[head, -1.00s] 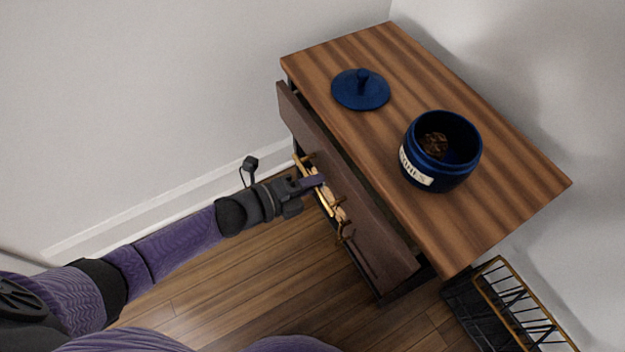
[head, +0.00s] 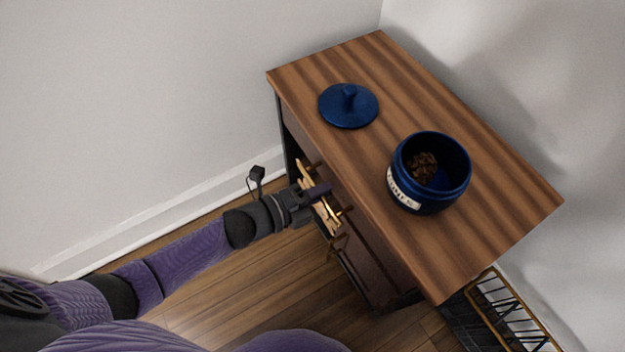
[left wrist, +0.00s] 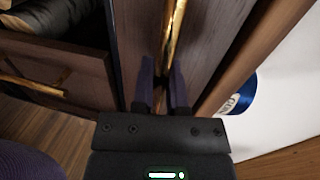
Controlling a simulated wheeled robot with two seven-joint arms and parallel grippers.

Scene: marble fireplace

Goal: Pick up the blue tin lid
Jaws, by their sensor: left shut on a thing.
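The blue tin lid (head: 348,110) lies flat, knob up, on the wooden cabinet top near its far left end. The open blue tin (head: 445,198) stands apart from it, to the right, with brown pieces inside and a white label; part of it shows in the left wrist view (left wrist: 243,96). My left gripper (head: 324,190) is beside the cabinet front, below the top and away from the lid. It is shut on a gold drawer handle (left wrist: 173,35), which runs between its fingers. My right gripper is not in view.
The cabinet top (head: 490,215) has bare room around the lid and tin. In the left wrist view another drawer (left wrist: 75,70) stands open with dark contents. A black and gold rack (head: 505,315) is at the lower right. A wall stands behind.

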